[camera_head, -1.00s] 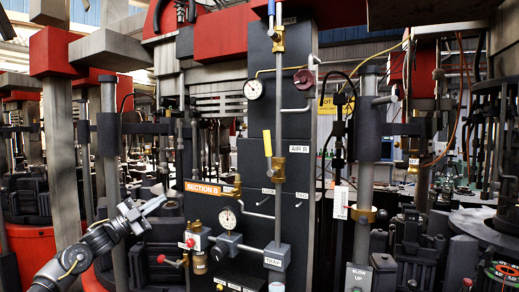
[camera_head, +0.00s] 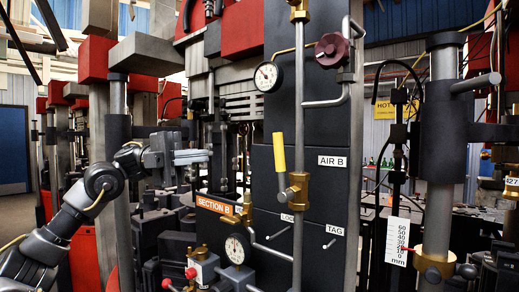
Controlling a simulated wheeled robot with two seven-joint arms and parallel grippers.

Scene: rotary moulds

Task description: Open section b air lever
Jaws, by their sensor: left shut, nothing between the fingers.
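The air lever (camera_head: 279,152) is a yellow handle standing nearly upright on the dark panel. Its lower end joins a brass valve (camera_head: 297,188) on a vertical grey pipe. An "AIR B" label (camera_head: 332,161) is to the right of it. An orange "SECTION B" sign (camera_head: 214,205) is below and to the left. My left gripper (camera_head: 208,156) is shut and empty, pointing right. It is left of the yellow handle at about the same height in the picture, with a gap between them. My right gripper is not in view.
A pressure gauge (camera_head: 267,77) and a dark red round knob (camera_head: 332,51) are above the lever. A lower gauge (camera_head: 237,249) and red-knobbed fittings (camera_head: 191,273) are below the sign. A thick grey column (camera_head: 440,150) stands at right.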

